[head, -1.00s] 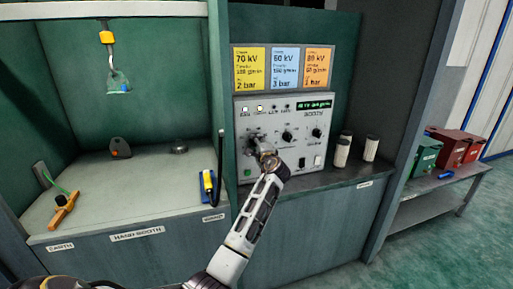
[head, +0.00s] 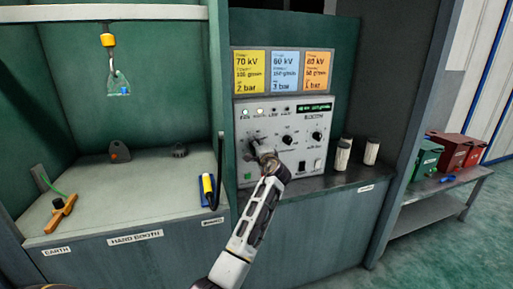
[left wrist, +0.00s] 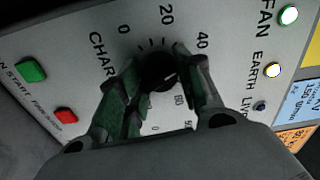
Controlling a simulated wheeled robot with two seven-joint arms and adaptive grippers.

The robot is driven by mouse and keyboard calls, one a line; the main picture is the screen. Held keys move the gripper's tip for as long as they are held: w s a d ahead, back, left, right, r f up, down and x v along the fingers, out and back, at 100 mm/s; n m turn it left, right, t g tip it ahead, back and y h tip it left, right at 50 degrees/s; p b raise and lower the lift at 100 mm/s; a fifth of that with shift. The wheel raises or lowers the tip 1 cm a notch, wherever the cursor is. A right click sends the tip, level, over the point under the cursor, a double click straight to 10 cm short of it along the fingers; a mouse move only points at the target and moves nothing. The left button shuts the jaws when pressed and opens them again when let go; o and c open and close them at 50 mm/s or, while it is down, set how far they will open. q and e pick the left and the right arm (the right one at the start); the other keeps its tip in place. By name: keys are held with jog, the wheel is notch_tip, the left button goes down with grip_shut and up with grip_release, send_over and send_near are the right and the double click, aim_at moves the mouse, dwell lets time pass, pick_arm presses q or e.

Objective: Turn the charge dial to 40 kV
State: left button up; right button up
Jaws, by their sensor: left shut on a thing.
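The charge dial (left wrist: 158,70) is a black knob on the grey control panel, partly hidden behind the fingers in the left wrist view. The letters "CHAR" and marks 0, 20 and 40 show around it, with more numbers below. A short white line shows on the knob's lower right; I cannot tell exactly which mark it points to. My left gripper (left wrist: 160,88) is shut on the dial, with a dark green finger on each side. In the head view my left gripper (head: 265,160) covers the panel's left dial. My right gripper is not in view.
Coloured setting cards (head: 285,72) hang above. Two pale canisters (head: 343,155) stand right of the panel. A yellow-and-black tool (head: 208,188) is at the left, and an orange clamp (head: 60,215) lies in the booth.

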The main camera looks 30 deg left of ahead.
pick_arm(q)
jog(key=o, duration=1)
jog(key=shift+f, duration=0.1)
jog(key=shift+o, duration=0.2)
jog(key=shift+d, duration=0.1)
jog(key=v, duration=1.1)
jog(key=shift+s+d, duration=0.3)
